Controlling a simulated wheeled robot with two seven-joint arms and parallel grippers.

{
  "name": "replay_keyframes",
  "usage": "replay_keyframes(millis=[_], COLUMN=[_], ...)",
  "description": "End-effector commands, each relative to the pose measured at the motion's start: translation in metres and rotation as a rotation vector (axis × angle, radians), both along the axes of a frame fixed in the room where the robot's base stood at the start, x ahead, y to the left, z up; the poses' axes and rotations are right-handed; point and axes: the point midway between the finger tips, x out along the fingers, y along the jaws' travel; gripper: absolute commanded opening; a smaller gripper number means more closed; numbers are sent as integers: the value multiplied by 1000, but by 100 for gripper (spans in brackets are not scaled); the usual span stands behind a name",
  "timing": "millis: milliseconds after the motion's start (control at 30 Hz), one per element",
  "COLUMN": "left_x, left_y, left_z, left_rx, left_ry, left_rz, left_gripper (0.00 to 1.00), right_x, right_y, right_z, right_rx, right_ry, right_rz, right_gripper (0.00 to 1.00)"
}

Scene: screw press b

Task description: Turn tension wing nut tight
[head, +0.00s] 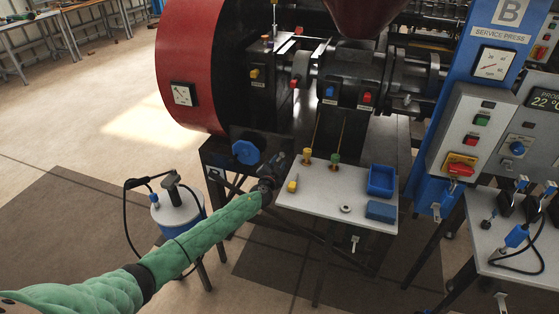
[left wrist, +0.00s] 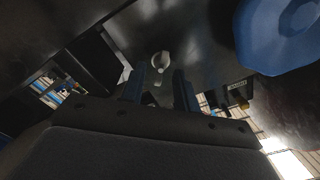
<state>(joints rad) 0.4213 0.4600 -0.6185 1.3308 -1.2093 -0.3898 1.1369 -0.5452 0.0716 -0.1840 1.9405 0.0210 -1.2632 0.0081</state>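My left gripper (head: 272,170) is at the front of the dark press frame, between the blue knob (head: 246,152) and the small grey table. In the left wrist view its two dark fingers (left wrist: 161,82) stand apart, with a gap between them. A small pale grey metal piece, which looks like the wing nut (left wrist: 160,62), sits ahead between the fingertips. It appears clear of both fingers, and its exact shape is hard to make out. In the head view the gripper and frame hide it. My right gripper is not in view.
The grey table (head: 325,199) beside the gripper holds a blue bin (head: 381,181), a blue block (head: 381,211), a metal ring (head: 346,209) and yellow and green knobbed parts. A blue-sided canister (head: 176,214) with a black hose stands left of my arm. The blue knob also shows close in the wrist view (left wrist: 282,35).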

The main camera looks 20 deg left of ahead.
Motion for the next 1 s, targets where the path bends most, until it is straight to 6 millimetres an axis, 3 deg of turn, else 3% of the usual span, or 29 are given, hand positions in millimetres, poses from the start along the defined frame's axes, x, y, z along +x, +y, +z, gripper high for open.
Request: replay_keyframes(millis=[200,533,567,700,1000], left_x=[16,18,18,18,18], left_y=[0,0,0,0,0], left_z=[1,-1,-1,0,-1], left_rx=[1,1,0,0,16], left_ry=[0,0,0,0,0], left_rz=[1,1,1,1,1], left_gripper=[31,31,29,1,0], right_x=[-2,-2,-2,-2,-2], right_y=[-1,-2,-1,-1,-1], right_z=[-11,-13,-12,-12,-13], right_rx=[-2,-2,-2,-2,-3], right_ry=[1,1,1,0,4], right_rz=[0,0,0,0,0], right_gripper=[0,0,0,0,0])
